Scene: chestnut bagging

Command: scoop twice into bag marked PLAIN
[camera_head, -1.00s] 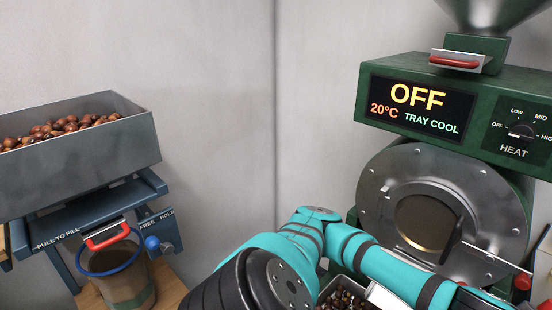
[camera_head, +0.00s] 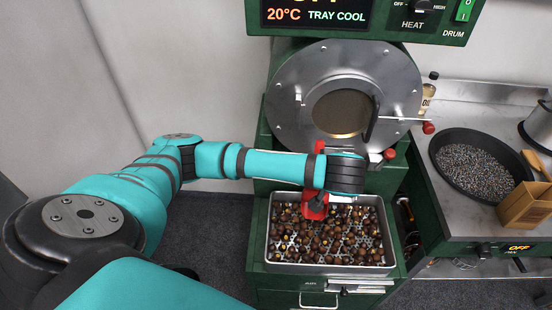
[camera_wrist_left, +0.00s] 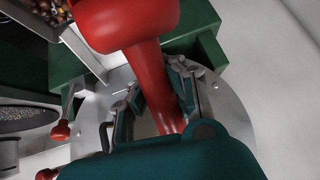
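My left arm reaches in from the left over a metal tray (camera_head: 392,268) of dark roasted chestnuts (camera_head: 335,240). A red scoop (camera_head: 314,208) hangs over the tray, its lower end at the chestnuts. In the left wrist view, the red scoop (camera_wrist_left: 145,70) runs between the fingers of my left gripper (camera_wrist_left: 155,108), which look closed around its handle. Whether the scoop holds chestnuts is hidden. My right gripper is not in view. No bag marked PLAIN is visible.
The roaster's round metal front (camera_head: 290,115) stands right behind the tray. On the right, a counter holds a black pan (camera_head: 450,190) of dark bits and a cardboard box (camera_head: 520,207). Grey floor (camera_head: 225,230) lies left of the tray.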

